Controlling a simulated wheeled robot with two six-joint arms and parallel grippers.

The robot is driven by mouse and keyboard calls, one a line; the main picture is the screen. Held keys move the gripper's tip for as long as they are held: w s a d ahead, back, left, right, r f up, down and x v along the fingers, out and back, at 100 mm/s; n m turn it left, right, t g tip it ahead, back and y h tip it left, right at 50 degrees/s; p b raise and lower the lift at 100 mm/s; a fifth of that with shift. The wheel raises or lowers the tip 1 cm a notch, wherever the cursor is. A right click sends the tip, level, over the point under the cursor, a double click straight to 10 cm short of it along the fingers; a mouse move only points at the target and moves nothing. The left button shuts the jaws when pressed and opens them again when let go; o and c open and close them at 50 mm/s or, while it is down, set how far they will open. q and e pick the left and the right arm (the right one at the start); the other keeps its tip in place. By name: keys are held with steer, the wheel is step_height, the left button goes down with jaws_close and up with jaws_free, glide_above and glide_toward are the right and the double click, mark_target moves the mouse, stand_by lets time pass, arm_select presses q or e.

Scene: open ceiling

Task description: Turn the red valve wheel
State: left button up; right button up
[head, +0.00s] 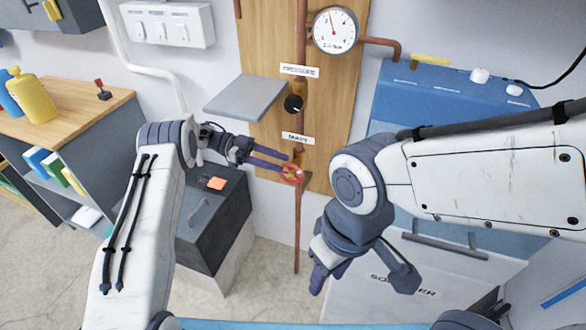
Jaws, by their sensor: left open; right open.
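The red valve wheel (291,174) sits on the copper pipe below the "MAIN" label (298,138), on the lower part of the wooden board. My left gripper (280,161) reaches in from the left, and its purple fingers are at the wheel's upper left edge. The fingers are apart, and I cannot tell whether they touch the rim. My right gripper (325,274) hangs lower right of the wheel, pointing down, clear of it. Its far finger is partly hidden.
A black knob (293,103) and a pressure gauge (335,31) are above the wheel. A grey shelf (246,97) juts out at upper left. A dark box (212,213) stands below my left gripper. A blue machine (450,95) is at right.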

mark_target(299, 168)
arm_select(q)
steer(key=shift+v, duration=1.25)
steer(key=shift+d+f+h+p, duration=0.3)
steer(key=shift+h+p, duration=0.3)
steer(key=shift+p, duration=0.6)
steer(key=p+x, duration=0.3)
steer(key=x, duration=0.6)
steer(key=shift+s+d+p, duration=0.2)
steer(key=shift+p, duration=0.15)
steer(key=shift+s+d, duration=0.15)
steer(key=shift+d, duration=0.25)
